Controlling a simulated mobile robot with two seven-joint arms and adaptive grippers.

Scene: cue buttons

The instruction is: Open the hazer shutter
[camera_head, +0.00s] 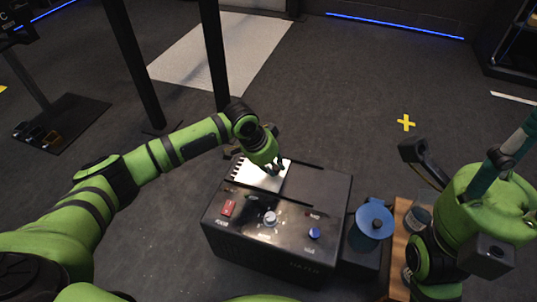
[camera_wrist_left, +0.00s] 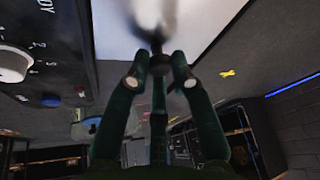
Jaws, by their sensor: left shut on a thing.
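The hazer (camera_head: 300,225) is a black box with controls on its sloped front. The shutter (camera_head: 256,177) is a pale plate on its top, at the left part between dark rails; dark notches show along its left edge. My left gripper (camera_head: 277,166) reaches down to the plate's right part. In the left wrist view, its fingers (camera_wrist_left: 158,80) are shut on a dark round knob (camera_wrist_left: 155,62) in front of the pale plate (camera_wrist_left: 208,18). The fingers hide part of the knob. My right arm stands at the right; its fingers are not clear.
The front panel has a red switch (camera_head: 228,208), a pale dial (camera_head: 269,218) and a blue button (camera_head: 314,233). A blue disc-topped object (camera_head: 375,220) stands close at the hazer's right. Dark stand posts (camera_head: 135,65) rise behind, at the left. The floor beyond is mostly clear.

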